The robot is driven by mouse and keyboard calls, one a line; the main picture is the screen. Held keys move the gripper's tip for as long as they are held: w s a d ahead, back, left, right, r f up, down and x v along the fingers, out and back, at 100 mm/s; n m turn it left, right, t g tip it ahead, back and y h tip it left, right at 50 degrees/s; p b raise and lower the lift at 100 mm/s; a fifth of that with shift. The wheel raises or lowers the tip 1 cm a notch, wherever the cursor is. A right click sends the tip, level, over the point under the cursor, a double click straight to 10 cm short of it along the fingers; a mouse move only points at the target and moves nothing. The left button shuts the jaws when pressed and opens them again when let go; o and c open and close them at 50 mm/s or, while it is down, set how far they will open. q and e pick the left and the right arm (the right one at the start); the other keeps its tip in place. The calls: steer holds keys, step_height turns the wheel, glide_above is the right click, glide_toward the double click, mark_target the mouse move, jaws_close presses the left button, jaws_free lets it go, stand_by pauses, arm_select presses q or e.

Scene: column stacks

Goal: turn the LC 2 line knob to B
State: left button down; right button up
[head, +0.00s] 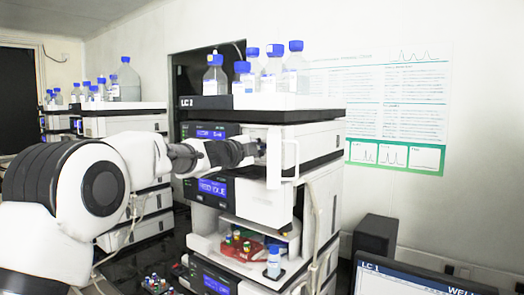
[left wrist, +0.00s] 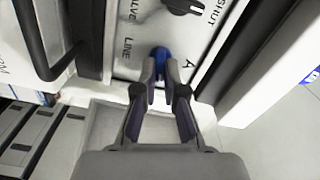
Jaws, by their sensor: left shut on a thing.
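The blue line knob (left wrist: 160,53) sits on a pale panel marked "LINE" in the left wrist view, with an "A" mark beside it. My left gripper (left wrist: 160,76) is shut on this knob, its two fingertips on either side of it. Which mark the knob points to is hidden by the fingers, and no "B" can be made out. In the head view my left gripper (head: 256,150) reaches the upper part of the near column stack (head: 290,112), and the knob is hidden there. My right gripper is not in view.
A black valve knob (left wrist: 186,7) near "SHUT" sits close by on the same panel. A dark handle (left wrist: 45,45) stands out at the left. In the head view, blue-capped bottles (head: 273,68) stand on top of the stack. A white handle (head: 283,165) juts out right of my gripper.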

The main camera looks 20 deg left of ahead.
arm_select(q)
steer(key=shift+r+m+b, duration=0.15)
steer(key=shift+m+b, duration=0.25)
steer(key=shift+m, duration=0.9)
steer(key=shift+r, duration=0.1)
steer(key=c, duration=1.5)
jaws_free()
steer(key=shift+c, duration=0.2)
steer(key=shift+w+f, duration=0.25)
steer(key=shift+f, duration=0.05)
steer(key=v, duration=1.1)
steer(key=shift+s+a, duration=0.15)
steer(key=shift+s, duration=0.2)
